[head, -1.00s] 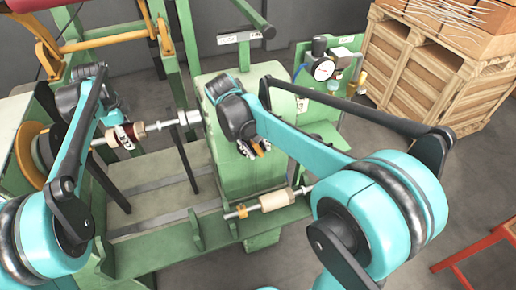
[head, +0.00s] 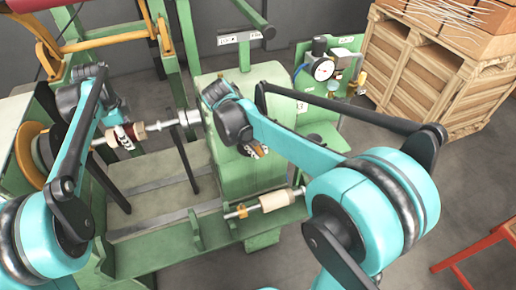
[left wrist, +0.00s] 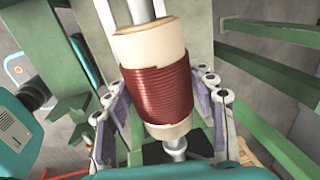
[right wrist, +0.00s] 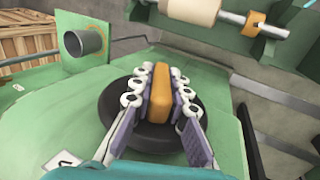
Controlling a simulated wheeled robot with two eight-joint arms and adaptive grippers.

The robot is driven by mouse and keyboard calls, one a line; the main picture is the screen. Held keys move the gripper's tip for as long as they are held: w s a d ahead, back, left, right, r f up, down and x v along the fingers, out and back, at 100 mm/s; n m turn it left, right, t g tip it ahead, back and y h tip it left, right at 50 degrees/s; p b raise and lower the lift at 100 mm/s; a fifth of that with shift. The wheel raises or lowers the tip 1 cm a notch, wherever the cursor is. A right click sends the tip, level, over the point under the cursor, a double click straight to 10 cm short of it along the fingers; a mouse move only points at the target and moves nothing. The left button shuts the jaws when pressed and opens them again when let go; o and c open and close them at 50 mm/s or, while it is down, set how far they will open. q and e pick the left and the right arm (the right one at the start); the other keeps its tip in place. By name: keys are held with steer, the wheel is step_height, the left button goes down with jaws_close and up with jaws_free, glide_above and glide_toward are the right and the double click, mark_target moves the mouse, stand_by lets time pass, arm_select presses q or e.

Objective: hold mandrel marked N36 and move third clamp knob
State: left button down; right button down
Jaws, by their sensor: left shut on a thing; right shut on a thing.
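A pale mandrel wound with red-brown wire (left wrist: 158,93) sits on a metal shaft; it also shows in the head view (head: 122,134). My left gripper (head: 119,140) has its fingers on both sides of it and is shut on it. No N36 marking is readable. An orange clamp knob (right wrist: 157,92) stands over a black round disc (right wrist: 150,125) on the green housing. My right gripper (right wrist: 157,98) is shut on this knob, with a finger along each side. In the head view my right gripper (head: 256,151) is by the housing's front, largely covering the knob.
A bare pale mandrel (head: 274,201) lies on the lower green rail beside a small orange collar (head: 241,212). A pressure gauge (head: 324,68) stands behind the housing. Wooden crates (head: 440,75) are at the back right, a red stand (head: 480,245) at the lower right.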

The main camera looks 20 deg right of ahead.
steer(key=h, duration=0.4)
steer(key=shift+h, duration=0.4)
steer(key=h, duration=0.9)
steer(key=shift+d+r+h, duration=0.1)
steer(key=shift+h, duration=0.3)
steer(key=shift+r+h, duration=0.15)
steer(key=shift+h, duration=2.05)
steer(key=shift+s, duration=0.1)
steer(key=c, duration=1.5)
jaws_free()
